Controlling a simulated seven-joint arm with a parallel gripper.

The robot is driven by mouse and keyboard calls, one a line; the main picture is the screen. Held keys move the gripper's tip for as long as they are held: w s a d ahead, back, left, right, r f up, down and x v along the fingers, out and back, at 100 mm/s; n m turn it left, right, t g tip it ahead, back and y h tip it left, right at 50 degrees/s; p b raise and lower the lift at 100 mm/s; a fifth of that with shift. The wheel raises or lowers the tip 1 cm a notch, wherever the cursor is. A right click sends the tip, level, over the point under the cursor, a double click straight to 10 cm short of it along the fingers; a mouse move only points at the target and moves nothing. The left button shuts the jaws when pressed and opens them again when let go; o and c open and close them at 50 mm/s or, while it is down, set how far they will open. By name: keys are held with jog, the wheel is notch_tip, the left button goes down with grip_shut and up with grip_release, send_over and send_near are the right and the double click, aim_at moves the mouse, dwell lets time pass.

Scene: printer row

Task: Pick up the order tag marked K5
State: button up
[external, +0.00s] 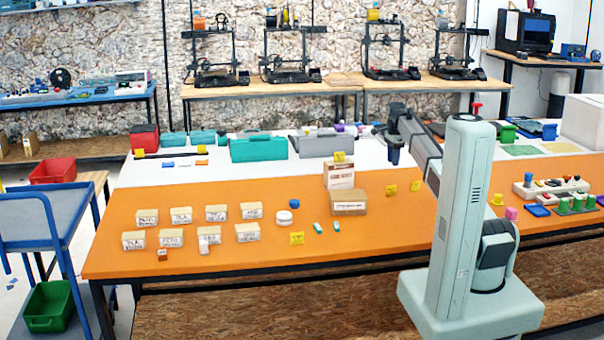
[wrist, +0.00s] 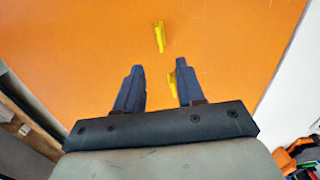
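Several small yellow tags stand in the external view. Two are on the orange surface below my gripper, a left tag (external: 391,190) and a right tag (external: 415,186). A third tag (external: 297,238) is near the front edge. Their marks are too small to read, so I cannot tell which is K5. My gripper (external: 393,160) hangs above the table, clear of the tags. In the wrist view my gripper (wrist: 157,90) is open and empty. One yellow tag (wrist: 160,37) shows beyond the fingertips; another yellow tag (wrist: 172,85) shows between the fingers, partly hidden by the right one.
Cardboard boxes (external: 348,202) stand left of the two tags. Several labelled small boxes (external: 247,232) fill the left of the orange surface (external: 345,255). Teal and grey bins (external: 258,148) stand behind. A rack of colored knobs (external: 553,188) is at right. The surface around the two tags is clear.

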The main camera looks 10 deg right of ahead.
aim_at(391, 187)
notch_tip(391, 187, down, 13)
jog(key=shift+f, duration=0.15)
dwell(0.7)
jog(key=shift+c, duration=0.3)
grip_shut()
